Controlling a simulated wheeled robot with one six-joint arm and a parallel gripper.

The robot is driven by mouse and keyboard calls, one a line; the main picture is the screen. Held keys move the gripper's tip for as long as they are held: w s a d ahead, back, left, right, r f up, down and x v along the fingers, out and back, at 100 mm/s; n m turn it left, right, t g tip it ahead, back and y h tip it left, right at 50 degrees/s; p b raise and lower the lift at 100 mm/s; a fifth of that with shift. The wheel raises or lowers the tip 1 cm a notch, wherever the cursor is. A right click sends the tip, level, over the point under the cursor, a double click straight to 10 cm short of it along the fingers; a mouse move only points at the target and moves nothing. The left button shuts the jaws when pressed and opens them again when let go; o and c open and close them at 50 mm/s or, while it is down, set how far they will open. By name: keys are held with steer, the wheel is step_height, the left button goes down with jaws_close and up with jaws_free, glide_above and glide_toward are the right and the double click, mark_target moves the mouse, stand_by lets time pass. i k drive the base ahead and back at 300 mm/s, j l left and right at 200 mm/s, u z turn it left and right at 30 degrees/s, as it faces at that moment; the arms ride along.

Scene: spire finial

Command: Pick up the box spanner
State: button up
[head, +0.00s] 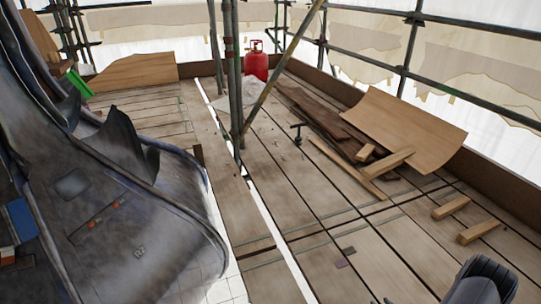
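A small dark T-shaped tool (298,133), which looks like the box spanner, is on the plank deck right of the scaffold poles. It is too small in the head view to tell its socket end or exactly how it rests. Nothing is touching it that I can see. My gripper's fingers do not show. A dark ribbed form (482,283) is cut off by the bottom right edge, and I cannot tell what it is.
Scaffold poles (236,90) stand left of the tool. Dark boards (322,112), a curved plywood sheet (405,130) and timber offcuts (388,163) lie to its right. A red gas cylinder (256,63) stands behind. A large grey spire piece (130,220) fills the left. Front planks are mostly clear.

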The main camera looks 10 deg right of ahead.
mark_target(299, 140)
steer(key=i+z, duration=0.1)
steer(key=i, duration=2.55)
steer(key=i+l+u, duration=0.15)
steer(key=i, duration=0.75)
steer(key=i+l+u, duration=0.15)
steer(key=i, duration=0.3)
steer(key=i+l+u, duration=0.15)
steer(key=i, duration=0.3)
steer(key=l, duration=0.05)
